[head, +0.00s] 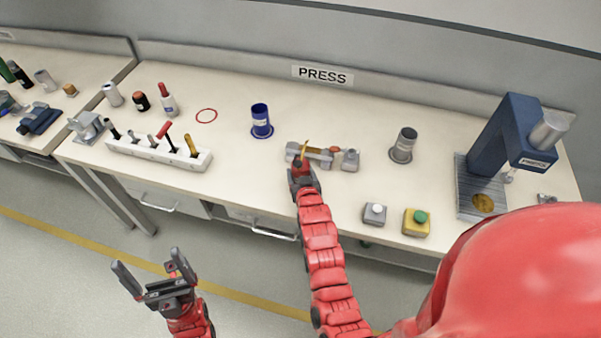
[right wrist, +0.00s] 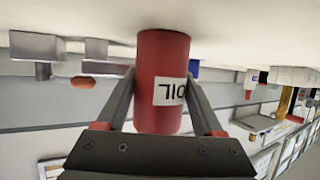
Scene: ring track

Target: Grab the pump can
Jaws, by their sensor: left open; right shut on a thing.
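The pump can (right wrist: 160,75) is a red cylinder with a white label reading OIL, upside down in the right wrist view. In the head view its red body (head: 301,163) shows only in part, with a thin brass-coloured spout (head: 305,148) above it. My right gripper (head: 301,173) is shut on the can, one finger on each side; the fingers also show in the right wrist view (right wrist: 160,112). I cannot tell whether the can touches the bench. My left gripper (head: 148,262) is open and empty, over the floor in front of the bench.
A grey fixture (head: 346,160) lies right by the can on the bench (head: 230,175). A blue cup (head: 261,122), a grey cylinder (head: 403,145), button boxes (head: 416,229) and a blue press (head: 500,140) stand around. A tool rack (head: 140,152) is left. A red ring outline (head: 206,109) is empty.

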